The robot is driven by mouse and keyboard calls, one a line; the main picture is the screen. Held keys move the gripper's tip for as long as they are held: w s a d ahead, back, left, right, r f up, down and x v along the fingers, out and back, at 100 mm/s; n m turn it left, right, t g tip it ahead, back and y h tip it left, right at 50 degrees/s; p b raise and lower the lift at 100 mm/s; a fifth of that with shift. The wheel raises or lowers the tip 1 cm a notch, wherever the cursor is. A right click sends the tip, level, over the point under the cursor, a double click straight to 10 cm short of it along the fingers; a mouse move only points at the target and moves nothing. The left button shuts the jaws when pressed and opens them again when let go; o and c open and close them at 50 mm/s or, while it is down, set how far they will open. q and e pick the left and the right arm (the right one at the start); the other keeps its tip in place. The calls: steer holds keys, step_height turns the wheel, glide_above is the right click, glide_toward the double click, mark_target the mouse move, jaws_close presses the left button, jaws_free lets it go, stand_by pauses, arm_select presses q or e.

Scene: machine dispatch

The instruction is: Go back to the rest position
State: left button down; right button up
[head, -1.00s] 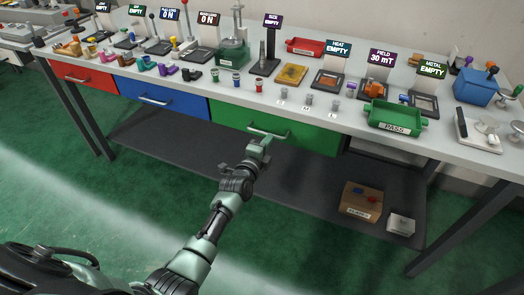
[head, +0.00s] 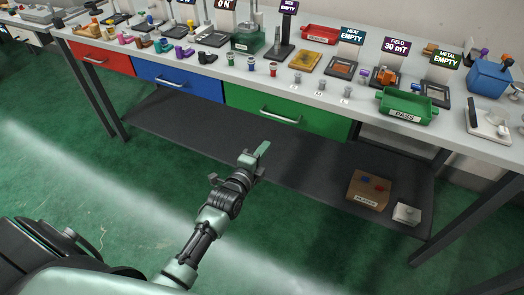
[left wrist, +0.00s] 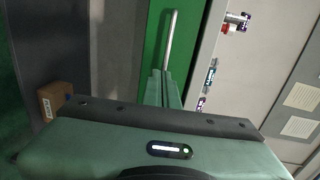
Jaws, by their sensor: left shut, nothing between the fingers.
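My left gripper (head: 259,152) is shut and empty in the head view. It is in front of the bench, below the green drawer (head: 318,119) and apart from it. In the left wrist view, the closed fingers (left wrist: 167,88) point toward the green drawer front (left wrist: 153,40) and its handle (left wrist: 171,38). My right gripper is in neither view.
The bench top (head: 330,97) holds several small parts and test stations, with a green PASS tray (head: 406,106) near its right front. A cardboard box (head: 369,188) and a small white box (head: 407,214) stand on the lower shelf (head: 300,172). The green floor in front is open.

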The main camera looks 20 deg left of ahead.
arm_select(q)
steer(key=s+d+f+n+g, duration=0.1)
steer(key=s+f+n+g, duration=0.2)
steer(key=s+f, duration=0.6)
steer(key=s+f+n+g, duration=0.2)
steer(key=s+f, duration=0.2)
steer(key=f, duration=0.8)
steer(key=s+d+f+n+g, duration=0.1)
steer(key=s+f+n+g, duration=0.2)
steer(key=s+f, duration=0.6)
steer(key=s+f+n+g, duration=0.2)
steer(key=s+f, duration=0.3)
steer(key=s, duration=0.5)
steer(key=s+a+f+n+g, duration=0.1)
steer(key=s+f+n+g, duration=0.2)
steer(key=s+f, duration=0.3)
steer(key=s+f+n+g, duration=0.2)
steer(key=s+f, duration=0.3)
steer(key=s, duration=0.9)
steer(key=shift+a+f+n+g, duration=0.2)
steer(key=shift+n+g, duration=0.1)
steer(key=shift+n, duration=0.1)
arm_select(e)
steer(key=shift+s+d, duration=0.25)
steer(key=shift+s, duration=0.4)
arm_select(q)
steer(key=shift+w, duration=0.1)
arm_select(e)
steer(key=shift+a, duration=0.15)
